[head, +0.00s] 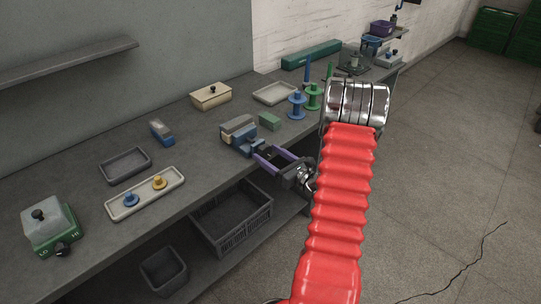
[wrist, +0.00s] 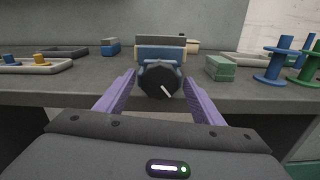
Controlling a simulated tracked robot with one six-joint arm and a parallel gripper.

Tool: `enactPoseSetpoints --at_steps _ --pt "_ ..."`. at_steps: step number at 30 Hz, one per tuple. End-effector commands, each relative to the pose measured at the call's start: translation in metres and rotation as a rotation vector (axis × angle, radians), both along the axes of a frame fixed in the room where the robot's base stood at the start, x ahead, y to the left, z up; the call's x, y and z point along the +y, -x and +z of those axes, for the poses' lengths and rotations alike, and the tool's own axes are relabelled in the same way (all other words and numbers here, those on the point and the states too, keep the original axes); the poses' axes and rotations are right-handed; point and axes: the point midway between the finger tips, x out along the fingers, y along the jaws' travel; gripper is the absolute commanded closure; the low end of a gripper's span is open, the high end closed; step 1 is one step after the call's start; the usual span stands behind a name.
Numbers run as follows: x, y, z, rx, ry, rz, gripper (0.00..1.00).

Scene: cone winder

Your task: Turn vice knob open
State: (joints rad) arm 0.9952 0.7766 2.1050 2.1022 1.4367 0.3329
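The vice (head: 243,143) is blue with pale jaw blocks and is at the front edge of the bench. In the wrist view the vice (wrist: 160,53) is straight ahead. Its round black knob (wrist: 155,79) faces me, with a white mark slanting down to the right. My gripper (head: 264,152) has two purple fingers spread apart. In the wrist view my gripper (wrist: 159,80) has one finger on each side of the knob, with gaps visible. Whether the tips reach alongside the knob in depth is hard to tell. Nothing is held.
A green block (head: 270,121) lies right of the vice, with blue (head: 297,104) and green (head: 313,97) spools beyond. A tray (head: 145,194) with two small knobbed pieces and a blue-grey block (head: 161,132) are to the left. A dark crate (head: 232,217) sits below the bench.

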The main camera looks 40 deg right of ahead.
Motion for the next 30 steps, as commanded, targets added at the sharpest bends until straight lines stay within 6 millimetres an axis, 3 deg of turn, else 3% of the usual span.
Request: enactPoseSetpoints --at_steps 16,30 --pt "-0.0002 0.0005 0.0001 0.0 0.0 0.0 0.77" --pt "-0.0012 0.0008 0.0003 -0.002 0.082 -0.003 0.77"
